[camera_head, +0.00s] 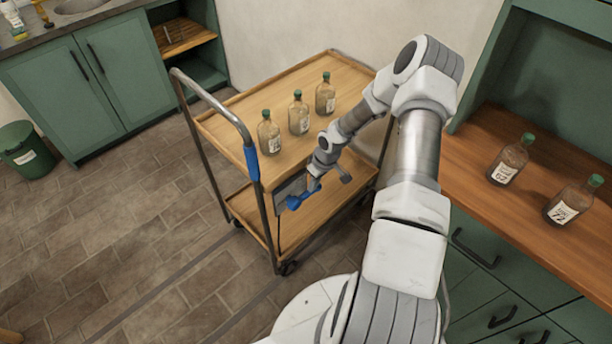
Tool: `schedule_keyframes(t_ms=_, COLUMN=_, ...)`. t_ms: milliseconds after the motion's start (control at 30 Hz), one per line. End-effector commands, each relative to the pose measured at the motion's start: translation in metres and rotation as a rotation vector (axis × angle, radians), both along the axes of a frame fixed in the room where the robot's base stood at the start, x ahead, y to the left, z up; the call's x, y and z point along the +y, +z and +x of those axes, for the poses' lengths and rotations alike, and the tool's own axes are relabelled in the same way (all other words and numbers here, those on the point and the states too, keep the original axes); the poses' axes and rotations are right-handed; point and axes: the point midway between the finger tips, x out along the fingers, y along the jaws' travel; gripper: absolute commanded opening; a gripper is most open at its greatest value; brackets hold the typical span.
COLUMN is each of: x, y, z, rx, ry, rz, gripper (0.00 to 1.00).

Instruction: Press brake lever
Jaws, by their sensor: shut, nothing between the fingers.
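A wooden two-shelf cart (235,112) stands in front of my arm. A blue lever with a rounded end (294,202) shows beside a grey panel (288,184) at the cart's near end, below the top shelf; I take it for the brake lever. My gripper (316,176) is shut and empty, pointing down at the cart's near end, just above the blue lever. Its fingertips are small and partly hidden, so I cannot tell whether they touch the lever.
Several green-capped bottles stand on the cart (299,114) and the right-hand counter (510,160). The cart has a metal handle (215,103) with a blue sleeve (251,162). Green cabinets (75,85) and a green bin (27,152) stand at left. The tiled floor left of the cart is clear.

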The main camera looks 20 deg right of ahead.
Motion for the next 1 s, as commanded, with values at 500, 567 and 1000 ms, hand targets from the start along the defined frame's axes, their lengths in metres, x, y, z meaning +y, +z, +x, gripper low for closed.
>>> schedule_keyframes(t_ms=500, x=-0.007, y=-0.029, z=0.003, rx=0.073, ry=0.002, rz=0.199, gripper=0.00)
schedule_keyframes(t_ms=567, x=-0.007, y=-0.032, z=0.003, rx=0.073, ry=0.002, rz=0.199, gripper=0.00)
schedule_keyframes(t_ms=1000, x=-0.007, y=-0.041, z=0.002, rx=0.075, ry=0.002, rz=0.199, gripper=0.00)
